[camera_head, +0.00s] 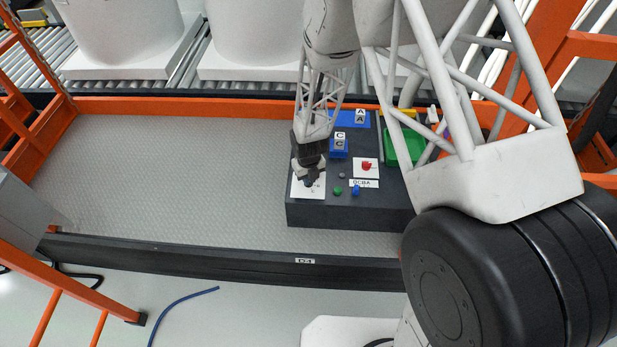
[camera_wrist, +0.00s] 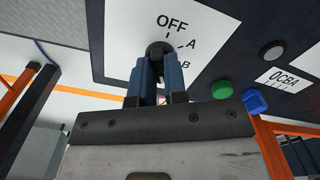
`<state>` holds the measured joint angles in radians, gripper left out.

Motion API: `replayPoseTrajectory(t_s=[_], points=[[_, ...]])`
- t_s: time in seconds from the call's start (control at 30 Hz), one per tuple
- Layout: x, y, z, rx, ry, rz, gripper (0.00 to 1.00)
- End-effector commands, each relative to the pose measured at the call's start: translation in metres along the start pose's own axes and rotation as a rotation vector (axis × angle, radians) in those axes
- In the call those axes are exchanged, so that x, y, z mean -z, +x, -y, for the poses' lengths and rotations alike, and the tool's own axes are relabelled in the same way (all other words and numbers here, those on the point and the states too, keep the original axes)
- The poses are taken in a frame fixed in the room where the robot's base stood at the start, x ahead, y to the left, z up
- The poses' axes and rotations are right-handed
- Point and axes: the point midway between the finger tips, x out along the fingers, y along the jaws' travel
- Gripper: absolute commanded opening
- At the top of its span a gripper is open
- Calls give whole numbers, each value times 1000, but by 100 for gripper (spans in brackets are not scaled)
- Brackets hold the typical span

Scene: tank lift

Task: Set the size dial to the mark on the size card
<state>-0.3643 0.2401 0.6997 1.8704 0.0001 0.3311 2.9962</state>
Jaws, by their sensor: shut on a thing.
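The dial (camera_wrist: 160,48) is a dark round knob on a white plate (camera_wrist: 205,18) printed OFF, A and B; other marks may be hidden. The plate also shows in the head view (camera_head: 300,190). My gripper (camera_wrist: 158,72) is shut on the dial, its two blue fingers on either side of the knob. In the head view my gripper (camera_head: 309,172) covers most of the dial. Where the dial points is hard to tell. A small white card (camera_wrist: 283,78) reads OCBA with fine lines under it; it also shows in the head view (camera_head: 364,183). I cannot tell whether it is the size card.
A red knob (camera_head: 366,167) on a white plate, lettered blocks A (camera_head: 360,116) and C (camera_head: 340,138), and a green tray (camera_head: 391,150) stand behind. Floor left is clear.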

Motion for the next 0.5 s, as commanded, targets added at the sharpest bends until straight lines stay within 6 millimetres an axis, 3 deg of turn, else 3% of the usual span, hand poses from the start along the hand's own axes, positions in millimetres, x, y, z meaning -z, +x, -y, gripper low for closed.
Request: replayPoseTrajectory(t_s=[0.33, 0.37, 0.5], points=[[0, 0, 0, 0, 2, 0, 0], [0, 0, 0, 0, 2, 0, 17], [0, 0, 0, 0, 2, 0, 38]])
